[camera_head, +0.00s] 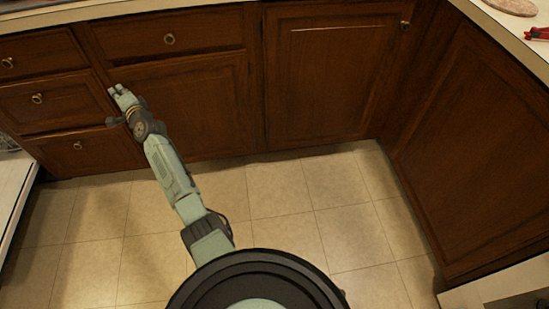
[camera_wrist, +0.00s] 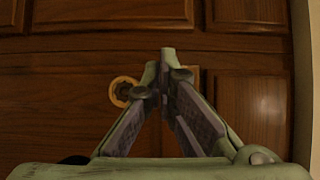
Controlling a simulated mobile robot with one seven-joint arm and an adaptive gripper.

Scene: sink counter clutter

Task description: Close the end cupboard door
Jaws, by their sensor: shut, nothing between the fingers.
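My gripper (camera_head: 118,92) is in front of the wooden cabinets at the left, close to a cupboard door (camera_head: 200,105) below a drawer. In the wrist view my gripper (camera_wrist: 166,62) has its fingertips together, with nothing between them. A round brass handle (camera_wrist: 122,92) shows just left of the fingers. Another cupboard door (camera_head: 330,70) stands in the middle, and a wooden panel (camera_head: 475,150) is on the right cabinet run. These look flush with their frames. I cannot tell which is the end cupboard door, or whether the fingertips touch the wood.
Drawers with ring handles (camera_head: 37,98) are at the left. A pale appliance edge (camera_head: 14,195) is at the far left, and a pale edge (camera_head: 465,296) is at the lower right. Red-handled pliers (camera_head: 538,33) lie on the right counter. The tiled floor (camera_head: 300,205) is clear.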

